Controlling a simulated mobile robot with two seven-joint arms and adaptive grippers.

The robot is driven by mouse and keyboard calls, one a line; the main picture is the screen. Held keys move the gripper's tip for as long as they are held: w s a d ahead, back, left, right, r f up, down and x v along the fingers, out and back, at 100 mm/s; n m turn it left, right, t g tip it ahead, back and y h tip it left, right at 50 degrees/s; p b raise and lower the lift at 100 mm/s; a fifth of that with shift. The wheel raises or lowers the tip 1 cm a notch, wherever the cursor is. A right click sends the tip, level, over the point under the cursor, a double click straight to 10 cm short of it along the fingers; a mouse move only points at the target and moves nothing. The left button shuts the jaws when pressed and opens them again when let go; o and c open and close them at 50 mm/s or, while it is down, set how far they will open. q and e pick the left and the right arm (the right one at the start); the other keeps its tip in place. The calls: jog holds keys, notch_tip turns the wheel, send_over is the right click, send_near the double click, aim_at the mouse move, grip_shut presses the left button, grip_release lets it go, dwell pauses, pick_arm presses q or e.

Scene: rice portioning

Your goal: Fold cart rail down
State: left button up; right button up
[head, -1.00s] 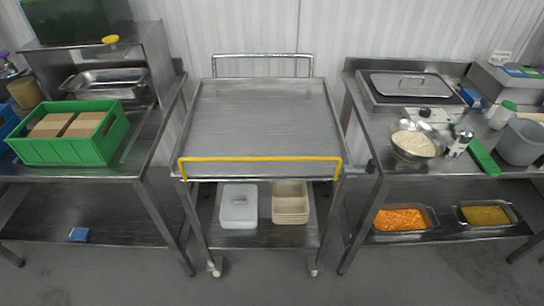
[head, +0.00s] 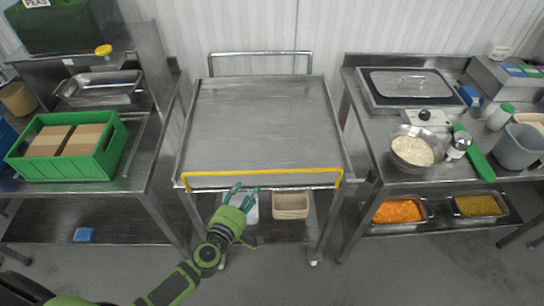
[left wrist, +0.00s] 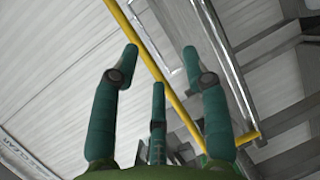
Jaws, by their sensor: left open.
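The cart (head: 262,125) stands in the middle of the head view with an empty steel top. Its yellow rail (head: 290,172) stands up along the near edge. The yellow rail (left wrist: 162,75) also crosses the left wrist view diagonally, behind the fingers. My left gripper (head: 241,192) is open and empty, just below and in front of the rail's left half. In the left wrist view its green fingers (left wrist: 155,75) are spread apart with the rail between and beyond them. I cannot tell whether any finger touches the rail. My right gripper is not in view.
A steel table with a green crate (head: 112,150) stands left of the cart. A table with a rice bowl (head: 412,152) stands right. The cart's lower shelf holds a beige container stack (head: 291,206) and a white container, partly hidden by my gripper. Floor in front is clear.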

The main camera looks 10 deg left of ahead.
aim_at(257, 172)
pick_arm(q)
jog(key=shift+n, duration=0.6)
jog(key=w, duration=0.2)
jog(key=w+d+r, duration=0.1)
jog(key=w, duration=0.5)
jog(key=shift+d+r+b, duration=0.25)
jog(key=shift+d+b, duration=0.05)
jog(key=shift+b, duration=0.05)
grip_shut()
